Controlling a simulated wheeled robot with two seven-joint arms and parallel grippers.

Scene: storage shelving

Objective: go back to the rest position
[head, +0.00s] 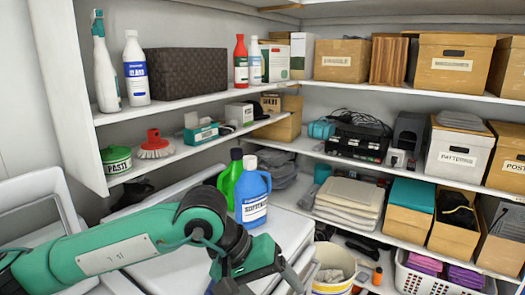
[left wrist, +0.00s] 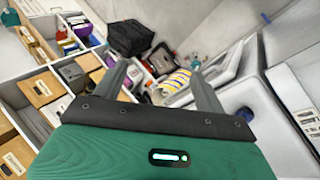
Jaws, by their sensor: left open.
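My left arm comes in from the left in the head view, green with a dark wrist. Its gripper (head: 270,278) is low in the middle, in front of the white machine tops and beside a bucket. In the left wrist view the two grey fingers of the left gripper (left wrist: 160,72) stand well apart with nothing held between them. My right gripper is in neither view.
A blue jug (head: 252,192) and a green bottle (head: 230,176) stand on a white top just behind my left wrist. A white and yellow bucket (head: 333,268) is to the right of the gripper. Shelves with boxes (head: 455,63) line the back; a white basket (head: 415,280) stands low right.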

